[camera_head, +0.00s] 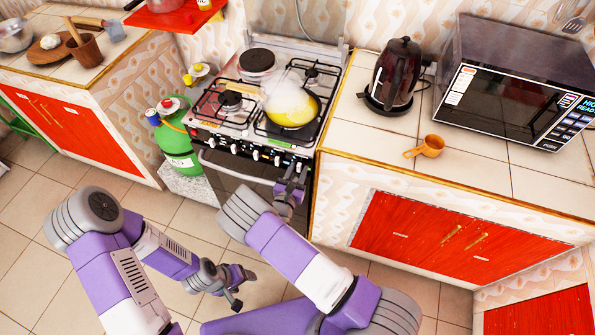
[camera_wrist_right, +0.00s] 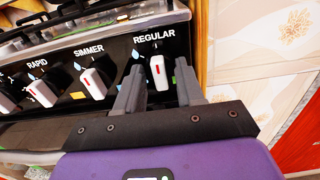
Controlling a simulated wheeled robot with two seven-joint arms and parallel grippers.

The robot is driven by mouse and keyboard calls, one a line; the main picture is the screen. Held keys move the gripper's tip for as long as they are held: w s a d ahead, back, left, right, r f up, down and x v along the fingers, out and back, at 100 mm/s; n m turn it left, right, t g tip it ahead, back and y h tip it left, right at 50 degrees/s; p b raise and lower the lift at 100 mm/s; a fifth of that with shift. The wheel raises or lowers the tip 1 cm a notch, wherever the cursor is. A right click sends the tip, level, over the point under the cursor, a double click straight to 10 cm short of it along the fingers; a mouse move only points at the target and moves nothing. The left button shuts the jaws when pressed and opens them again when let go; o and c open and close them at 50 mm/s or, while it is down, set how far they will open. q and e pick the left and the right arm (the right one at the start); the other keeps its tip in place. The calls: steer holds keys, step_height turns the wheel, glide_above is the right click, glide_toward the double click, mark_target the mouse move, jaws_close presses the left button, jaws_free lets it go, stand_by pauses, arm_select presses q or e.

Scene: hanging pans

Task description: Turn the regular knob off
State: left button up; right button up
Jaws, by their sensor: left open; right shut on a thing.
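The regular knob (camera_wrist_right: 158,72) is white with a red mark and sits on the black stove panel below the REGULAR label in the right wrist view. Its red mark points roughly straight up toward the label. My right gripper (camera_wrist_right: 159,66) is shut on this knob, with one finger on each side of it. In the head view my right gripper (camera_head: 297,176) is at the right end of the stove front and hides the knob there. My left gripper (camera_head: 236,286) is open and empty, low over the floor, away from the stove.
The simmer knob (camera_wrist_right: 93,83) and rapid knob (camera_wrist_right: 42,93) are to the left. A steaming yellow pan (camera_head: 291,106) stands on the stove (camera_head: 225,112). The oven handle (camera_head: 235,174) runs below the knobs. A counter (camera_head: 470,185) adjoins on the right; a green gas cylinder (camera_head: 178,143) stands left.

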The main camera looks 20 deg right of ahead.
stand_by(0.4)
steer(key=o, duration=1)
steer(key=shift+o, duration=0.2)
steer(key=shift+s, duration=0.1)
steer(key=v, duration=0.7)
steer(key=shift+a+p, duration=0.15)
steer(key=shift+p, duration=0.3)
steer(key=shift+s, duration=0.15)
